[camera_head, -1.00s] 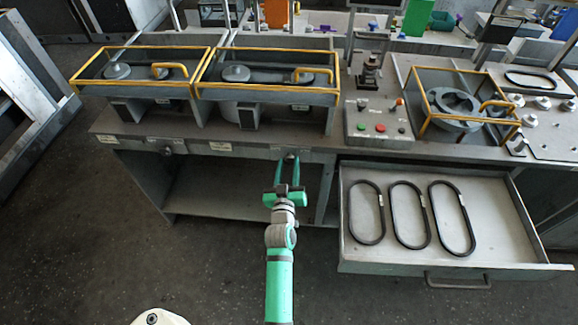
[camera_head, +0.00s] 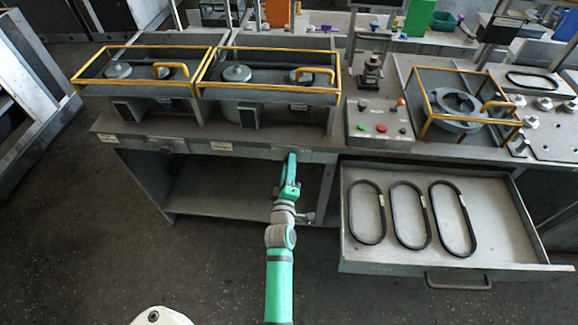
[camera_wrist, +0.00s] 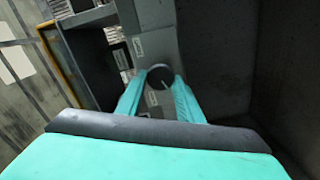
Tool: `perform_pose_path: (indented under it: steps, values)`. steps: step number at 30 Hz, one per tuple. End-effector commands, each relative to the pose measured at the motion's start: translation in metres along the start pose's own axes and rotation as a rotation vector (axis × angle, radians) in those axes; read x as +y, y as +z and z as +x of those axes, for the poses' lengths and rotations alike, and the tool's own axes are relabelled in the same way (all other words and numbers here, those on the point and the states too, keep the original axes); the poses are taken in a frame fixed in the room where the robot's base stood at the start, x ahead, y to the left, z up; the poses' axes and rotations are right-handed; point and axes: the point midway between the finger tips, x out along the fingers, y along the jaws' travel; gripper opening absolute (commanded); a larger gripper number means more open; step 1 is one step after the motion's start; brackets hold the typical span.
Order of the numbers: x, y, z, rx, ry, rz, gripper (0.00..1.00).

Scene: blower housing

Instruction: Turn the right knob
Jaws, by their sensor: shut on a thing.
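The right knob (camera_wrist: 160,76) is a round dark knob on the grey front panel (camera_wrist: 158,40). It sits between the two green fingertips of my gripper (camera_wrist: 159,88) in the wrist view, and the fingers are shut on it. A pale mark shows on its face. In the head view my gripper (camera_head: 290,163) reaches the front panel below the caged units, with its fingers seen edge-on. The knob is hidden behind them there. Another small knob (camera_head: 166,150) shows further left on the same panel.
An open drawer (camera_head: 365,258) with three black belts juts out to the right of my arm. Two yellow-framed cages (camera_head: 270,91) stand above the panel. A control box (camera_head: 367,128) with buttons is at the right. An open shelf (camera_head: 225,187) lies below.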

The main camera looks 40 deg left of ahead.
Motion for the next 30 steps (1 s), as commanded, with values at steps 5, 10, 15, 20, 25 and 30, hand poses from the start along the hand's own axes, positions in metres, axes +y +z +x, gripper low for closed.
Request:
perform_pose_path:
  steps: [5, 10, 15, 20, 25, 30]
  values:
    - [-0.0019, 0.0008, 0.0002, -0.002, -0.003, -0.165, 0.11]
    - [-0.0024, 0.0004, 0.0005, -0.001, -0.003, -0.317, 0.11]
    - [-0.0027, 0.0005, 0.0006, -0.001, -0.003, -0.446, 0.11]
    - [-0.0029, 0.0004, 0.0006, 0.000, -0.003, -0.538, 0.11]
    - [-0.0029, 0.0005, 0.0007, 0.000, -0.003, -0.600, 0.11]
    - [-0.0030, 0.0005, 0.0009, 0.000, -0.003, -0.631, 0.11]
